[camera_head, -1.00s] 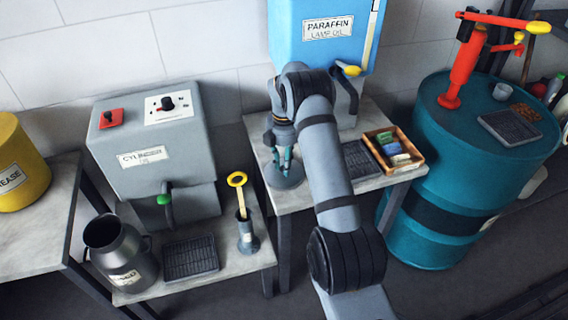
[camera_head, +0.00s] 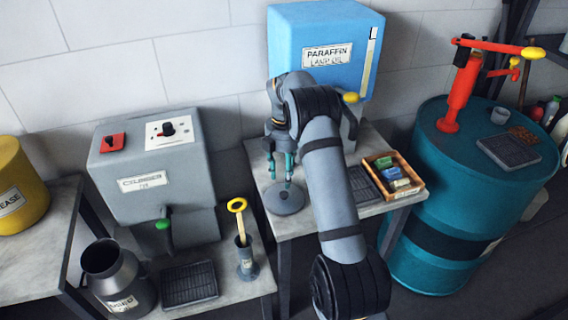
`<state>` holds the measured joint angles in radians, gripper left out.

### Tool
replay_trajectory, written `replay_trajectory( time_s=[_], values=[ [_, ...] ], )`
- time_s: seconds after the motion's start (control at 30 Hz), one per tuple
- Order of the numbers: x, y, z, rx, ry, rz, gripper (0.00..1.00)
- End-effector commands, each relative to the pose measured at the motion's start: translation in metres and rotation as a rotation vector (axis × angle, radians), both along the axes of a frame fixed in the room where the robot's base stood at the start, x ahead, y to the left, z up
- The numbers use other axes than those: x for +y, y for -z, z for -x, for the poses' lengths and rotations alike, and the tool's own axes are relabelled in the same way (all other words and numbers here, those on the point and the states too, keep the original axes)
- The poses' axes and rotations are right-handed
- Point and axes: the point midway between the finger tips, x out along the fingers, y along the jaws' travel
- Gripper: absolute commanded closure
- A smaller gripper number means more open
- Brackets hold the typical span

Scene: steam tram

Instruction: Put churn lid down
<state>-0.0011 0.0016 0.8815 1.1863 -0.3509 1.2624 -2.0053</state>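The churn lid (camera_head: 285,200), a round grey disc, lies flat on the pale table below the blue paraffin tank. My gripper (camera_head: 280,172) is just above the lid, with its two teal fingers pointing down. The fingers are apart, with a gap between them. Their tips are near the lid's middle; whether they touch it is hard to tell. The grey churn (camera_head: 122,284) stands open-mouthed at the lower left.
The blue paraffin tank (camera_head: 325,50) stands behind my arm. A black drip grid (camera_head: 361,186) and a wooden box (camera_head: 402,180) of small packets lie to the lid's right. The grey cylinder-oil tank (camera_head: 143,185) and a measuring pot (camera_head: 246,258) are on the left.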

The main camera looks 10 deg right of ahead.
Motion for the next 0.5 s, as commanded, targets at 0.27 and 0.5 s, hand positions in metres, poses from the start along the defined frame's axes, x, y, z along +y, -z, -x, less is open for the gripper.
replay_trajectory(
  time_s=[0.27,0.5],
  values=[
    [0.000,-0.044,0.000,-0.001,-0.001,0.000,0.61],
    [0.000,-0.051,0.000,0.001,0.000,0.000,0.61]
  ],
)
